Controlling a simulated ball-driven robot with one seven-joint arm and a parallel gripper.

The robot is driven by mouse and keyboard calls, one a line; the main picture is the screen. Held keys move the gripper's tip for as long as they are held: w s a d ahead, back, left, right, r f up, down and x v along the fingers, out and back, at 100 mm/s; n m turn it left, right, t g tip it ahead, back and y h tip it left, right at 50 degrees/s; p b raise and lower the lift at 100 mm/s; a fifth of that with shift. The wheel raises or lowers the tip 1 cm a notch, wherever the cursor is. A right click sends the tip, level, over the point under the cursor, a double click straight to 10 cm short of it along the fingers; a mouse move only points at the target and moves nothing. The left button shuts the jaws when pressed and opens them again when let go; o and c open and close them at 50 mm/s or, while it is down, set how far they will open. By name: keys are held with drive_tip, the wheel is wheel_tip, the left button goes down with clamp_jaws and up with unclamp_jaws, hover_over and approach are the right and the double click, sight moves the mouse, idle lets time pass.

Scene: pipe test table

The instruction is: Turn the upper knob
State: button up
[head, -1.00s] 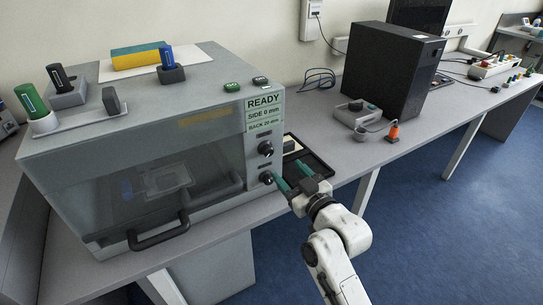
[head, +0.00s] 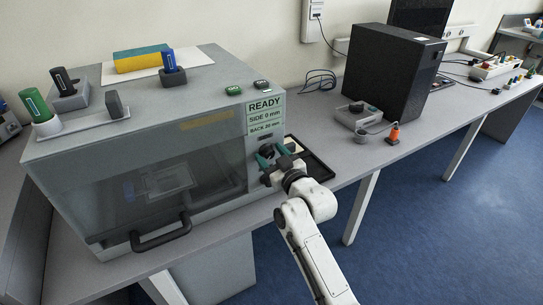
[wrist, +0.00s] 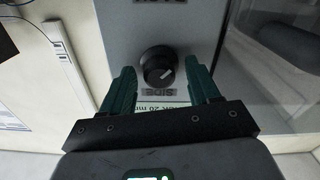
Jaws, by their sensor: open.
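The upper knob (head: 266,151) is a round dark knob on the front panel of the grey machine (head: 75,150), just below its display. In the wrist view the knob (wrist: 158,66) has a white pointer mark and an upside-down "SIDE" label beside it. My gripper (head: 274,156) is in front of the panel at the upper knob. In the wrist view its two green fingers (wrist: 160,72) are apart, one on each side of the knob. I cannot tell whether they touch it. The lower knob is mostly hidden behind my gripper in the head view.
The display (head: 264,114) reads READY, SIDE 0 mm, BACK 20 mm. A black tray (head: 318,170) lies right of the machine. The machine's front door has a dark handle (head: 160,236). A grey control box (head: 358,116) and a black computer case (head: 392,70) stand farther right.

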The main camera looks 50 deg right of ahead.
drive_tip(key=shift+c, duration=0.4)
drive_tip(key=c, duration=1)
drive_tip(key=shift+o, duration=0.2)
drive_tip(key=m+p, duration=0.1)
drive_tip(key=m, duration=0.3)
drive_tip(key=shift+m+p, duration=0.3)
drive_tip(key=shift+p, duration=0.1)
drive_tip(key=shift+d+m+p, duration=0.1)
drive_tip(key=shift+m+p, duration=0.75)
drive_tip(key=shift+m, duration=1.15)
drive_tip(key=shift+s+f, duration=0.1)
drive_tip(key=o, duration=1)
